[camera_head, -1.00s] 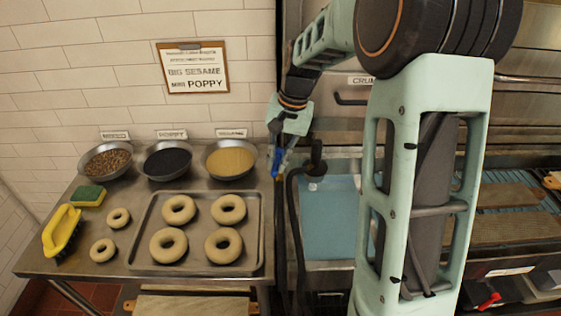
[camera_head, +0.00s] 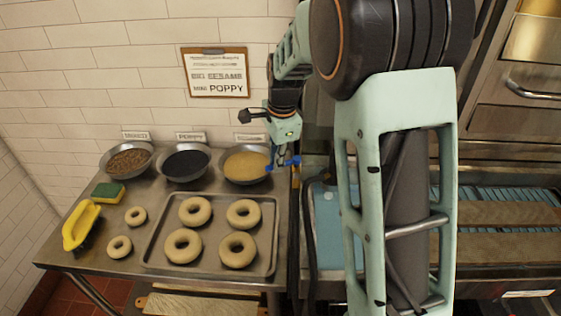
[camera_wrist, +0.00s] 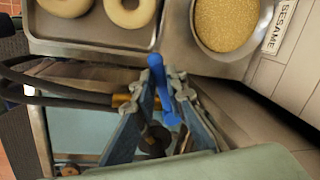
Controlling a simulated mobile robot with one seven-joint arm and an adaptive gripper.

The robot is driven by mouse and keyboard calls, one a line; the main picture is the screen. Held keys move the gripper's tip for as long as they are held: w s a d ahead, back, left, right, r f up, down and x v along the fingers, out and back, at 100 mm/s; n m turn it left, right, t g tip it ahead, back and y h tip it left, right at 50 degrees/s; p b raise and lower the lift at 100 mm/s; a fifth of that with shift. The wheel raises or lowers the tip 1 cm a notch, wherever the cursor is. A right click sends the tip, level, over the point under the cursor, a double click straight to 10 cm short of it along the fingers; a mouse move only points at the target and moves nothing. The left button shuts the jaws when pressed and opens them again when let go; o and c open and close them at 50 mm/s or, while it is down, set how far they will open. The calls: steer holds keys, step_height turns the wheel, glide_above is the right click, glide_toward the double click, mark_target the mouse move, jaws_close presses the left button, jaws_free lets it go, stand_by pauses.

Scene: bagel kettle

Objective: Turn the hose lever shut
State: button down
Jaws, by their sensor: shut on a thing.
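The blue hose lever (camera_wrist: 158,82) shows in the wrist view between the fingertips of my gripper (camera_wrist: 165,84). My gripper is shut on it. A brass fitting (camera_wrist: 122,100) sits beside the fingers, at the end of the black hose (camera_wrist: 62,95). In the head view the blue lever (camera_head: 291,161) is just right of the sesame bowl, below my gripper (camera_head: 279,158). The hose (camera_head: 309,235) hangs down over the blue-water kettle (camera_head: 327,225). My arm hides part of the kettle.
A sesame bowl (camera_head: 246,165) stands close to the left of my gripper. A poppy bowl (camera_head: 184,164) and another topping bowl (camera_head: 128,161) are further left. A metal tray (camera_head: 160,262) holds several bagels in front.

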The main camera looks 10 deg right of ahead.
steer(key=shift+w+a+r+m+h+p, duration=0.2)
steer(key=shift+w+m, duration=0.3)
steer(key=shift+m, duration=0.35)
steer(key=shift+w+d+f+m+h+p, duration=0.15)
steer(key=shift+w+m+p, duration=0.3)
steer(key=shift+m, duration=0.45)
steer(key=shift+w+a+r+m+h+p, duration=0.15)
steer(key=shift+w+m, duration=0.4)
steer(key=shift+m, duration=0.3)
steer(key=shift+d+f, duration=0.1)
steer(key=c, duration=2)
jaws_free()
steer(key=shift+o, duration=0.2)
step_height(320, 180, up, 12)
steer(key=s, duration=0.2)
steer(key=shift+s+a, duration=0.15)
steer(key=shift+a, duration=0.1)
steer(key=shift+f, duration=0.15)
